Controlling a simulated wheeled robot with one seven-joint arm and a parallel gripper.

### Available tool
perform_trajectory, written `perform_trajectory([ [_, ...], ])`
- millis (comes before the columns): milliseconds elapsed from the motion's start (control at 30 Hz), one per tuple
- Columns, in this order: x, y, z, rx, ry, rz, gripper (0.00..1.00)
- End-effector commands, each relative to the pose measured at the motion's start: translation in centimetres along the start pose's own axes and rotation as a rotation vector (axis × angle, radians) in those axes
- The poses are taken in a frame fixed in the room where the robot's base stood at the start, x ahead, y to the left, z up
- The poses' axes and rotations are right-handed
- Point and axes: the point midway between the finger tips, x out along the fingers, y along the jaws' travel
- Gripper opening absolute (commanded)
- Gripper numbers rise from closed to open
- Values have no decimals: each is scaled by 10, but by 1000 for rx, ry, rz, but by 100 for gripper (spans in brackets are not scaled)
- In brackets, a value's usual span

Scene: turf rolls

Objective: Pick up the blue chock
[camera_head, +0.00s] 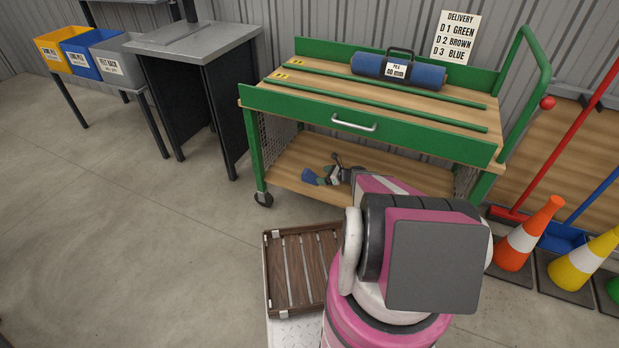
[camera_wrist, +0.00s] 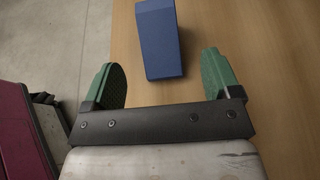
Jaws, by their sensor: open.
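The blue chock (camera_wrist: 158,40) lies on the wooden lower shelf (camera_head: 290,160) of the green cart. In the wrist view its near end shows between my gripper's green-padded fingers (camera_wrist: 162,60), with a gap on each side. I cannot tell from this view whether the fingers are down at its height. In the head view the chock (camera_head: 311,177) is a small blue shape at the left of my gripper (camera_head: 327,174), partly hidden by it. My gripper is open and empty.
The cart's green drawer front (camera_head: 300,110) and top deck hang above the shelf. A blue roll (camera_head: 430,76) lies on top. A brown slatted tray (camera_head: 290,270) is at my arm's left. Cones (camera_head: 525,240) stand right. Open floor is at left.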

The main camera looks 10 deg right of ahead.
Motion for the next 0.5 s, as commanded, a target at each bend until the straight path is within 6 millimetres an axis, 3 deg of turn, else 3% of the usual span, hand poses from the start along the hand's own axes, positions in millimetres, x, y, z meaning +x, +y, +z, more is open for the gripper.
perform_trajectory([
  [133, 24, -1, -1, -2, 0, 3, 83],
  [367, 38, 0, 0, -3, 1, 1, 83],
  [500, 55, 1, -1, -4, 1, 4, 83],
])
